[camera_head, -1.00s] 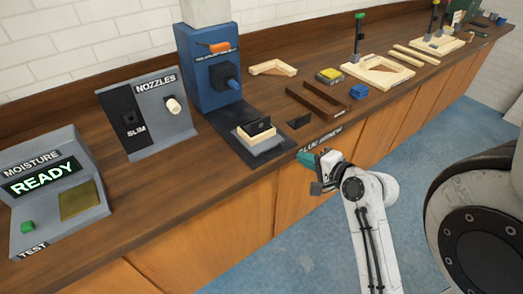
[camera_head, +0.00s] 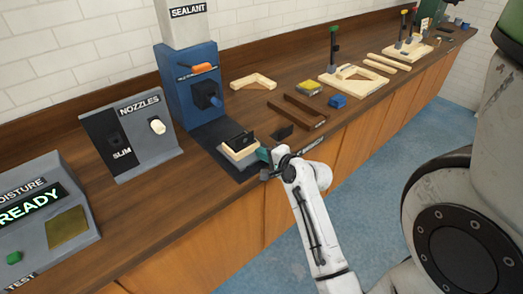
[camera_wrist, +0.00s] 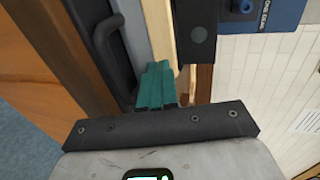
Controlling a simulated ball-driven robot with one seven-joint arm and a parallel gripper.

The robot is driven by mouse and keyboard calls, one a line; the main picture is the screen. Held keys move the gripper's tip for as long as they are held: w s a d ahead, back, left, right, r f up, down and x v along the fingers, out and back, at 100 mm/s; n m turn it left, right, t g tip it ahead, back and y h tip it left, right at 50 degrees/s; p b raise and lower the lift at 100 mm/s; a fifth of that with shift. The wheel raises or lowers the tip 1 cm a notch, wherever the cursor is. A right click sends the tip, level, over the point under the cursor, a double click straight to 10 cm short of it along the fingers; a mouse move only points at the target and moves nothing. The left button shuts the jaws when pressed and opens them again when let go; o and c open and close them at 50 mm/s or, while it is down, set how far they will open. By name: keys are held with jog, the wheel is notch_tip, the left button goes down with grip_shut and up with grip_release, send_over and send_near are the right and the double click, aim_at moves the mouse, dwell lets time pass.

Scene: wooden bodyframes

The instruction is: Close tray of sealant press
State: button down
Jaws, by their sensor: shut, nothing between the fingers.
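The sealant press (camera_head: 190,90) is a blue machine on the bench, with a white column labelled SEALANT above it. Its tray (camera_head: 241,161) is out in front of it on a dark base plate, near the bench's front edge. The tray carries a pale wooden frame with a black block. My gripper (camera_head: 264,155) is shut and empty, at the tray's right front side. In the wrist view the teal fingers (camera_wrist: 157,88) lie right by the tray's grey wall (camera_wrist: 134,32) and the pale wood (camera_wrist: 159,35). A dark handle (camera_wrist: 104,42) shows beside them. Contact cannot be told.
A NOZZLES stand (camera_head: 140,140) and a moisture tester (camera_head: 45,225) stand to the left. To the right lie dark wooden strips (camera_head: 297,110), a small dark piece (camera_head: 283,133), a yellow box (camera_head: 309,88) and a blue box (camera_head: 338,101). Open floor (camera_head: 385,150) lies before the bench.

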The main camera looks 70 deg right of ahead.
aim_at(241, 135)
jog(key=shift+w+d, duration=0.25)
jog(key=shift+w, duration=0.1)
jog(key=w+d, duration=0.1)
jog(key=w, duration=0.2)
jog(key=w+d, duration=0.4)
jog(key=w, duration=0.1)
jog(key=shift+w+d, duration=0.1)
jog(key=shift+w, duration=0.2)
jog(key=shift+w+r, duration=0.1)
jog(key=shift+w, duration=0.05)
